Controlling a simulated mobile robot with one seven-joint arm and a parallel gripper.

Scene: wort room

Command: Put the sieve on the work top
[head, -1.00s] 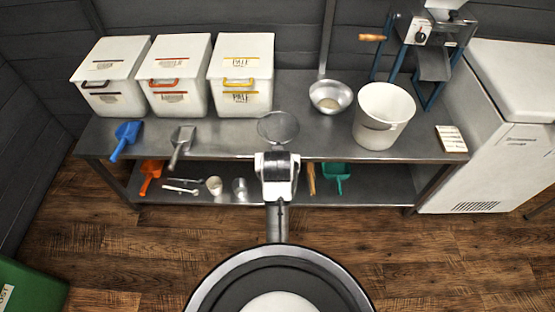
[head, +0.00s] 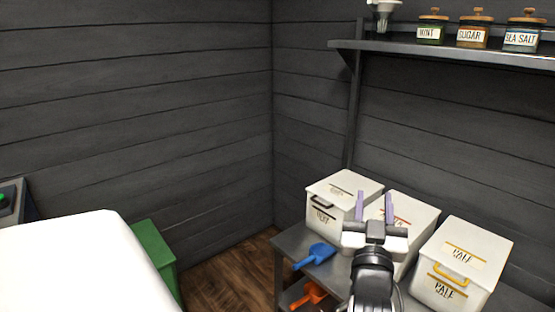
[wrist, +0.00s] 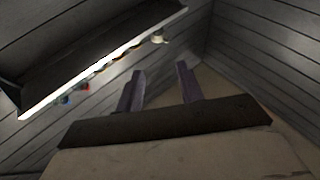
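No sieve shows in either current view. The grey metal work top (head: 293,243) shows only at its left end in the head view; most of it is out of frame or behind the bins and my arm. My gripper (head: 375,205) is raised in front of the white bins, its two purple fingers pointing up and apart with nothing between them. In the wrist view the fingers (wrist: 160,88) also stand apart and empty against the wall corner.
White lidded bins (head: 343,200) stand along the work top. A blue scoop (head: 315,255) lies at its left end, an orange scoop (head: 308,295) below. A wall shelf (head: 450,58) with labelled jars is above. A green box (head: 155,258) stands left.

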